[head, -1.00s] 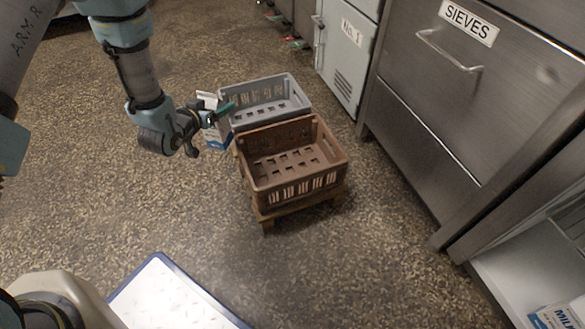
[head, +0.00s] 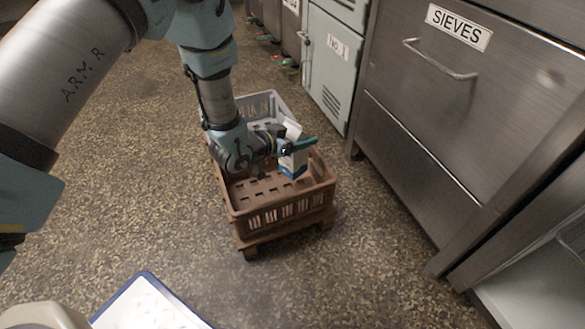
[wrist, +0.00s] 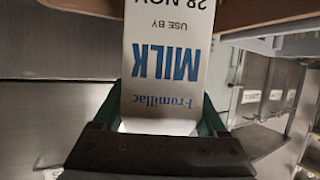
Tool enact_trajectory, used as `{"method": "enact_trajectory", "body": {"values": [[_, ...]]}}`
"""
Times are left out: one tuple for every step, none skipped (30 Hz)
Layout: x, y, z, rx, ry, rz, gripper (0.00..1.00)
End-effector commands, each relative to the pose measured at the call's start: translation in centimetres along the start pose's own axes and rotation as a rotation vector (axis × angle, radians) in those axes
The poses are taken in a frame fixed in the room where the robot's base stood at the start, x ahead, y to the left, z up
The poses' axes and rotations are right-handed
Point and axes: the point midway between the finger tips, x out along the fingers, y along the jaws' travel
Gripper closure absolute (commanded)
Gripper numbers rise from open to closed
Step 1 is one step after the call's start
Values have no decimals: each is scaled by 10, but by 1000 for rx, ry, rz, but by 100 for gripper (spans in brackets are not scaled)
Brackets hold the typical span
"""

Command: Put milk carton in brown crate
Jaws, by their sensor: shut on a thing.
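The milk carton (head: 294,161) is white with blue print. My gripper (head: 290,148) is shut on it and holds it over the brown crate (head: 275,217), toward its far right part. In the wrist view the carton (wrist: 168,60) sits between the green fingers of my gripper (wrist: 160,115), its MILK label upside down. A brown edge shows at the top of that view. The brown crate is empty where I can see into it. My arm hides part of its far left side. I cannot tell whether the carton touches the crate.
A grey crate (head: 262,104) stands right behind the brown one. A low wooden stand (head: 285,230) is under the brown crate. Steel drawers marked SIEVES (head: 420,120) and a locker marked No. 1 (head: 335,60) line the right.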

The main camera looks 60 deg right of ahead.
Motion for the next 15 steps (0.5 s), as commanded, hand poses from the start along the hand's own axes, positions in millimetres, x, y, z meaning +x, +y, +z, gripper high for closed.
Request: {"method": "enact_trajectory", "body": {"values": [[6,1,14,0,-1,1,100],[8,1,19,0,-1,1,100],[11,1,25,0,-1,1,100],[12,1,29,0,0,1,100],[13,1,31,0,1,1,100],[14,0,33,0,2,0,100],[15,0,34,0,2,0,100],[16,0,36,0,3,-1,100],[17,0,39,0,2,-1,100],[18,0,43,0,1,-1,100],[19,0,47,0,1,0,100],[22,0,53,-1,-1,0,100],[24,0,57,-1,-1,0,100],[25,0,61,-1,0,0,100],[27,1,65,-1,1,1,100]]}}
